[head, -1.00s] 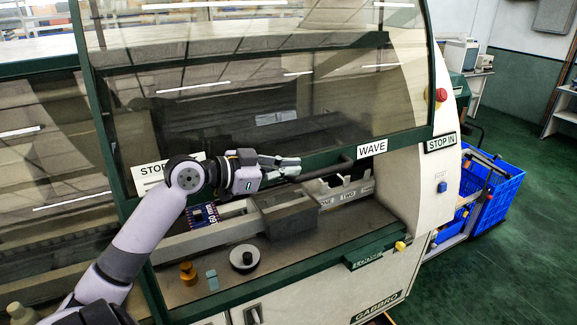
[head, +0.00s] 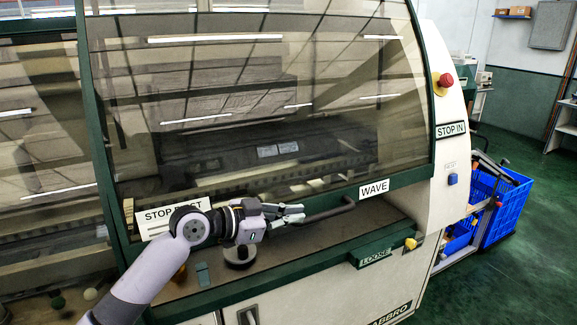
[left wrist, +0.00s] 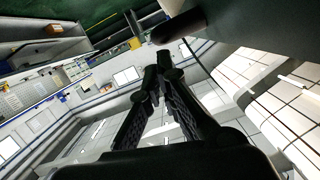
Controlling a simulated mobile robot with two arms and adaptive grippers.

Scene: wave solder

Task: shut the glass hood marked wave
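The glass hood (head: 340,125) has a dark green frame and a white WAVE label (head: 374,188) at its lower right. It is low over the machine, with its bottom edge a little above the front deck (head: 325,232). A dark bar handle (head: 330,209) runs along that edge, left of the label. My left gripper (head: 303,212) is at the handle's left end; touching or just apart, I cannot tell. In the left wrist view its fingertips (left wrist: 163,62) meet with nothing seen between them, and the dark handle (left wrist: 180,27) lies just beyond. My right gripper is out of view.
A black round knob-like piece (head: 240,256) and a grey-teal block (head: 203,274) stand on the deck below my left arm. A red stop button (head: 445,80) is on the right side panel. A blue crate (head: 505,205) stands at right.

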